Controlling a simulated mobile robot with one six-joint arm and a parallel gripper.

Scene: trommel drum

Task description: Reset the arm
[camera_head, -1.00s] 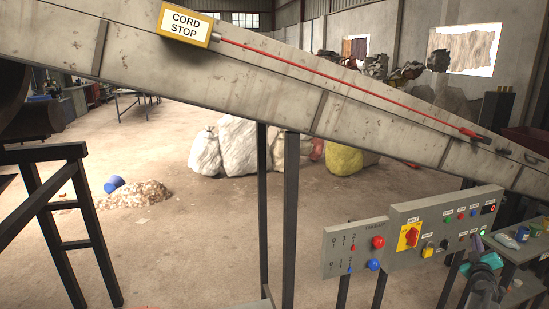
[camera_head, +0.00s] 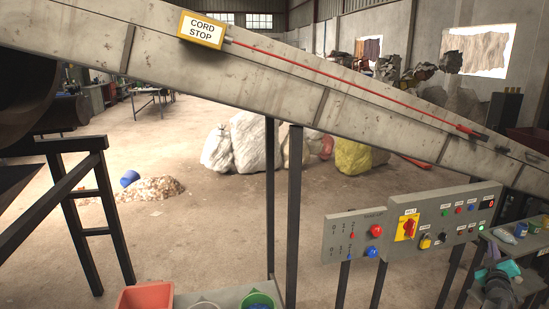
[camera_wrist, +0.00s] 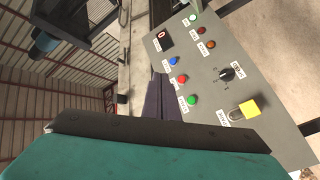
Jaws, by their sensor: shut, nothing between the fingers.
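My gripper (camera_wrist: 165,105) shows in the wrist view as a dark, narrow shape beyond a large teal and black part that fills the bottom. Its fingers are together with nothing seen between them. The grey control panel (camera_wrist: 208,92) lies beyond and to the right of it, with a gap I cannot judge. The fingertips cannot be made out there.
The sloping conveyor frame (camera_head: 270,85) with its red pull cord and yellow CORD STOP box (camera_head: 202,30) crosses the head view. A cluttered shelf (camera_head: 525,245) is at right. A red bin (camera_head: 145,297) and green bin (camera_head: 258,301) stand at the bottom. Open floor lies behind.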

